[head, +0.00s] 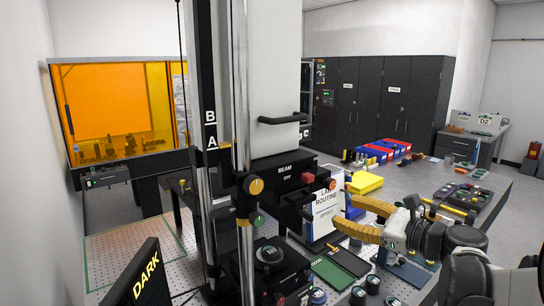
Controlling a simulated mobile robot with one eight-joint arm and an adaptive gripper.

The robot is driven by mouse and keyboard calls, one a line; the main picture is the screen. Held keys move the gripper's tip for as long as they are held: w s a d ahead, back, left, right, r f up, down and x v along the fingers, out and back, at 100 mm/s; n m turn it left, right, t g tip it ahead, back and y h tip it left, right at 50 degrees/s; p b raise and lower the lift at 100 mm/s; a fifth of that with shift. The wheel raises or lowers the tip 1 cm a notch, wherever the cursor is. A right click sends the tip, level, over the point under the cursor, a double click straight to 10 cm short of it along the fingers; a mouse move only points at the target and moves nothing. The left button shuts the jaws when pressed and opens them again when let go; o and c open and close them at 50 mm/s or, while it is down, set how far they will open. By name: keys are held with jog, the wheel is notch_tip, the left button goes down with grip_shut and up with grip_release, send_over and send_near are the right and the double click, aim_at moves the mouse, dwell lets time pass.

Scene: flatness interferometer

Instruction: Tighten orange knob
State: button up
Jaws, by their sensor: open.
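An orange knob (256,186) with a dark mark on its face sits on a black clamp at the silver vertical post (243,120), left of centre in the head view. A green knob (259,221) is just below it. My gripper (344,212) is to the right of the orange knob and lower in the picture, clearly apart from it. Its two tan fingers are spread and point left, in front of the white "Lab routine" sheet (325,215). Nothing shows between the fingers.
The black "BEAM OFF" box (285,171) has a red button (308,178) and a small orange round part (332,184). A dark stage (268,257) stands below the knobs. A "DARK" sign (146,274) is front left. Blue and red bins (376,152) stand at the bench's back.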

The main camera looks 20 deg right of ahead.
jog(key=m+t, duration=0.1)
jog(key=m, duration=0.1)
send_near(333, 185)
jog(key=x, duration=1)
jog(key=shift+w+f, duration=0.1)
jog(key=shift+w, duration=0.15)
grip_shut()
